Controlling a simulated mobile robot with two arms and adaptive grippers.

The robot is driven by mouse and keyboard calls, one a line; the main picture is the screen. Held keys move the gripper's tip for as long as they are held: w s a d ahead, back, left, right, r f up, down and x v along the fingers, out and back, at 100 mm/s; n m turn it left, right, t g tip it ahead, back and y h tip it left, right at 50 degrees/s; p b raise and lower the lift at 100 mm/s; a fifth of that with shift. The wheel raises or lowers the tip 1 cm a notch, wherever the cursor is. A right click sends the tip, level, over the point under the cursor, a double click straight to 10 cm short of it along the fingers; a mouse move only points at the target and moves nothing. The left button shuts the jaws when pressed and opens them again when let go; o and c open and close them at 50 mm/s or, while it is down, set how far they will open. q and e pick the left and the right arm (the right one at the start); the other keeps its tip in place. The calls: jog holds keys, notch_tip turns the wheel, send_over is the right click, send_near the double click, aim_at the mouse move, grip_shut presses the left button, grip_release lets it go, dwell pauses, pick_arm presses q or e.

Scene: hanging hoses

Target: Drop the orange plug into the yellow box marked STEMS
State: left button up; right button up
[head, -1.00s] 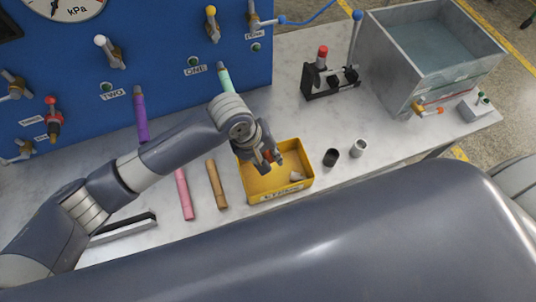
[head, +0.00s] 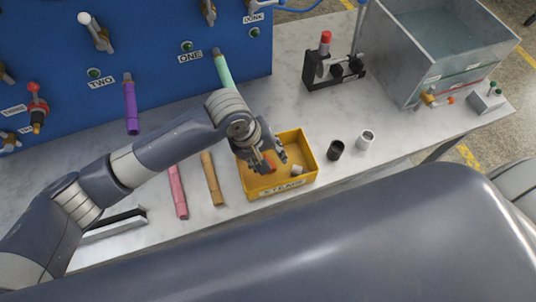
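The yellow box (head: 310,179) marked STEMS stands on the bench, its label on the near wall. My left gripper (head: 270,159) reaches over it from the left, pointing down with its fingers apart. The orange plug (head: 268,167) shows small between and just below the fingertips, inside the box outline. Whether it touches a finger or the box floor is hard to tell. My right gripper is out of view.
A light grey piece (head: 297,170) lies in the box. A black cup (head: 335,150) and a grey cup (head: 366,139) stand to its right. Pink (head: 177,192) and tan (head: 212,178) hoses lie left. The blue panel (head: 150,60) and metal tank (head: 440,60) are behind.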

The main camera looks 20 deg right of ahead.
pick_arm(q)
jog(key=shift+r, duration=0.1)
jog(key=v, duration=1.1)
jog(key=shift+a+r, duration=0.2)
jog(key=shift+r, duration=0.15)
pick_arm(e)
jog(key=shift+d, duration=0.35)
